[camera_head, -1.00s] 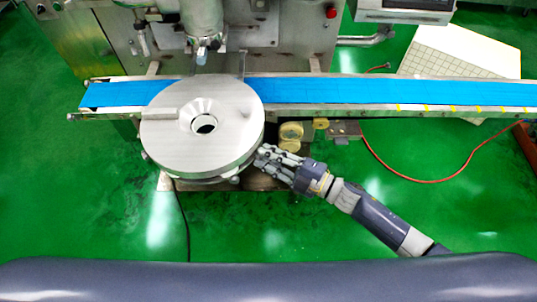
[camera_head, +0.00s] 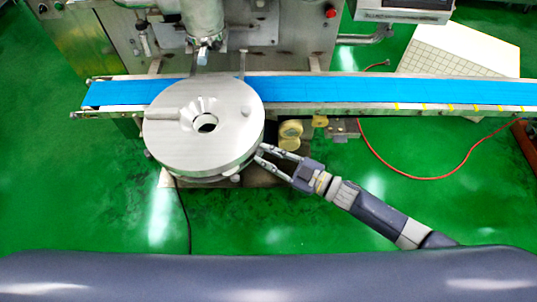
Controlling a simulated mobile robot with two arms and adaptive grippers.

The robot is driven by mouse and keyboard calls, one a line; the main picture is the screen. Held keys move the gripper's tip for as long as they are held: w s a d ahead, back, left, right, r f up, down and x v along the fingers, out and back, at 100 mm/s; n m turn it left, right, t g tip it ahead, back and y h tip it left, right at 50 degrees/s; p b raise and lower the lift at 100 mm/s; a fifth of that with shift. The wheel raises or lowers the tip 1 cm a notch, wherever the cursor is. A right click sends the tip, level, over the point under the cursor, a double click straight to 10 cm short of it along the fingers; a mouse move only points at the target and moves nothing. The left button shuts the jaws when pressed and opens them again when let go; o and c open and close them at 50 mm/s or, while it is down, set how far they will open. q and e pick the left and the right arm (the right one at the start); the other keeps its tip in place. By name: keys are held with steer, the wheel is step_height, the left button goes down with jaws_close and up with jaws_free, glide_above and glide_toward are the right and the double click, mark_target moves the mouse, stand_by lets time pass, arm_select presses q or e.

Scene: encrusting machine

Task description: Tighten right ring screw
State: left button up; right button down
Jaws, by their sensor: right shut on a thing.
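A large round steel ring housing (camera_head: 165,135) with a central hole sits in front of the blue belt, left of the middle. My right gripper (camera_head: 260,151) is at the lower right rim of the housing, with its two fingertips against the rim. It is shut on the right ring screw there; the screw is small and mostly hidden between the fingertips. Another small knob (camera_head: 236,179) shows lower on the rim, apart from the gripper. My left gripper is not in view.
A blue conveyor belt (camera_head: 390,92) runs across behind the housing. Yellowish rollers (camera_head: 290,130) sit just behind my right gripper. A red cable (camera_head: 425,178) lies on the green floor (camera_head: 90,215) at right.

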steer(key=shift+s+f+m, duration=0.1)
steer(key=shift+f+m, duration=0.05)
steer(key=shift+m, duration=0.15)
steer(key=c, duration=1.4)
jaws_free()
steer(key=shift+d, duration=0.1)
steer(key=v, duration=1.2)
